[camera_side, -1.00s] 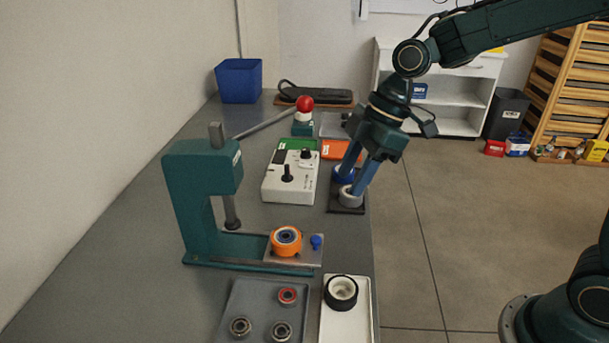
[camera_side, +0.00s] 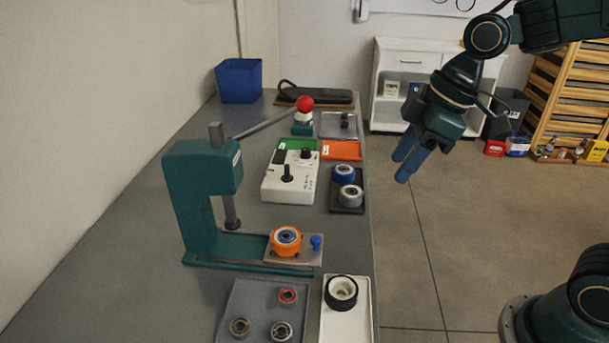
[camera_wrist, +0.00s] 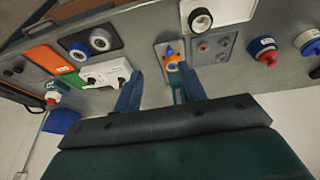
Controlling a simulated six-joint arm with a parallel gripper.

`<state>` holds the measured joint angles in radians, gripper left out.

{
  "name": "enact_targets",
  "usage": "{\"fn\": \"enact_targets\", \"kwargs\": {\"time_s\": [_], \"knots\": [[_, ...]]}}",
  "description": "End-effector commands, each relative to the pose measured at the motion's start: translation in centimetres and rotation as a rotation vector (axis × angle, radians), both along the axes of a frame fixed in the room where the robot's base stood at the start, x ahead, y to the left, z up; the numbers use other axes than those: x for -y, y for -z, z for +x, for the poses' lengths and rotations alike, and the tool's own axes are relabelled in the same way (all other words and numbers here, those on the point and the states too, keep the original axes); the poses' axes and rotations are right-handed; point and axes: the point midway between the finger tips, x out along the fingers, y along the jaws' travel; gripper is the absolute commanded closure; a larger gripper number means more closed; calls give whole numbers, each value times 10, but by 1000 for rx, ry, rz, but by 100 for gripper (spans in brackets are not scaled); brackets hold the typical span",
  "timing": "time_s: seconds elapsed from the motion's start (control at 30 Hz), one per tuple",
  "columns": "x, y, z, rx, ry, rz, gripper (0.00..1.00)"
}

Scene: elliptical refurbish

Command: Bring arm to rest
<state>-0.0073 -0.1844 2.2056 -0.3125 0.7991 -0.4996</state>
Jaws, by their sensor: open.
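My gripper (camera_side: 405,165) hangs in the air to the right of the bench's right edge in the side view, above the floor. Its two blue fingers are apart and nothing is between them. In the wrist view the gripper (camera_wrist: 160,95) shows at the bottom, with the bench beyond the fingers. A blue-rimmed wheel (camera_side: 343,173) and a grey wheel (camera_side: 350,195) sit on a black tray (camera_side: 336,207) at the bench's right edge, apart from the gripper.
A green press (camera_side: 200,190) stands on the bench with an orange wheel (camera_side: 287,241) on its plate. A white control box (camera_side: 290,180), an orange tray (camera_side: 341,151) and a white tray (camera_side: 330,325) holding a black-rimmed wheel (camera_side: 341,292) are nearby. Space around my gripper is clear.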

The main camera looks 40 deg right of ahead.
Motion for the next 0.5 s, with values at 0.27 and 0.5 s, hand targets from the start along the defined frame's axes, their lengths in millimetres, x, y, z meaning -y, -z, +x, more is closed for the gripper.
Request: {"fn": "enact_targets", "kwargs": {"time_s": [0.27, 0.5], "knots": [[25, -16, -50, 37, 277, 7, 59], [45, -20, -92, 72, 518, 38, 59]]}}
